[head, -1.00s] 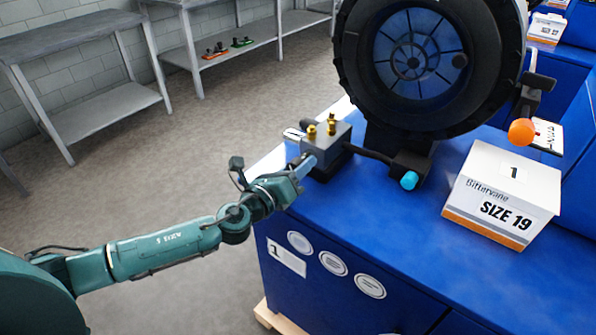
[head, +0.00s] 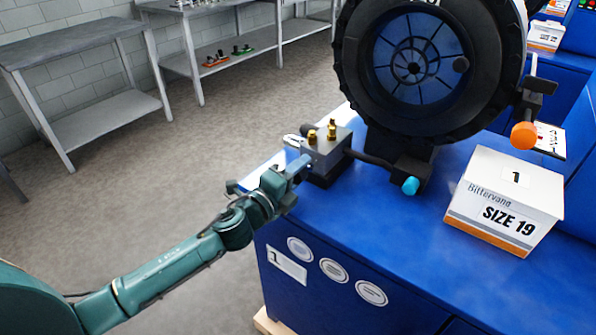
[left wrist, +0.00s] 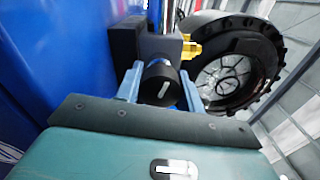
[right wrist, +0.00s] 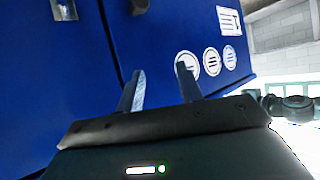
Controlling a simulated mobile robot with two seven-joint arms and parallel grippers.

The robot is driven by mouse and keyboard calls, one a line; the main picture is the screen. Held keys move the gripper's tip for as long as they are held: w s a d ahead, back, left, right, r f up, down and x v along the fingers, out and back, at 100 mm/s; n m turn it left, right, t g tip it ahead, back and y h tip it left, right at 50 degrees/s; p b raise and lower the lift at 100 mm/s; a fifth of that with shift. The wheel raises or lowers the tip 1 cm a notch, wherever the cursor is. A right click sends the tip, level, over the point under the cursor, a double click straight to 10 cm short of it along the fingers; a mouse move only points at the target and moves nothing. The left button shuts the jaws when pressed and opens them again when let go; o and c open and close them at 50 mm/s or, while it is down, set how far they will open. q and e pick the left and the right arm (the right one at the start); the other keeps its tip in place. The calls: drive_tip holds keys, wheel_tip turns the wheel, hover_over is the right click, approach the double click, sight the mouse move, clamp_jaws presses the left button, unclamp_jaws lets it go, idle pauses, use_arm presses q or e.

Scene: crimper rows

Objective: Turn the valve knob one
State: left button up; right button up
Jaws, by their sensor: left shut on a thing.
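The valve knob (left wrist: 158,94) is a black round knob with a white pointer mark, seen end-on in the left wrist view. It sits on the grey valve block (head: 330,150) with brass fittings, at the left edge of the blue bench. My left gripper (head: 302,163) is shut on the knob, with one finger on each side in the left wrist view (left wrist: 160,80). In the head view the fingers hide most of the knob. My right gripper (right wrist: 159,80) is open and empty in front of the blue cabinet face.
A large black crimper ring (head: 415,125) stands behind the valve block. A cyan-tipped part (head: 410,186) and an orange knob (head: 524,135) are beside it. A white box marked SIZE 19 (head: 505,200) stands at right. Grey tables (head: 85,45) are across the floor.

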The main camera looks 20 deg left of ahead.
use_arm(q)
drive_tip(key=shift+n, duration=0.4)
drive_tip(key=o, duration=1)
drive_tip(key=shift+s+a+f, duration=0.1)
drive_tip(key=shift+s+a, duration=0.1)
drive_tip(key=shift+s, duration=0.3)
drive_tip(key=shift+b+v, duration=1.1)
drive_tip(key=shift+v, duration=4.95)
use_arm(e)
drive_tip(key=shift+a+f, duration=0.1)
drive_tip(key=shift+f, duration=0.55)
drive_tip(key=shift+w, duration=0.1)
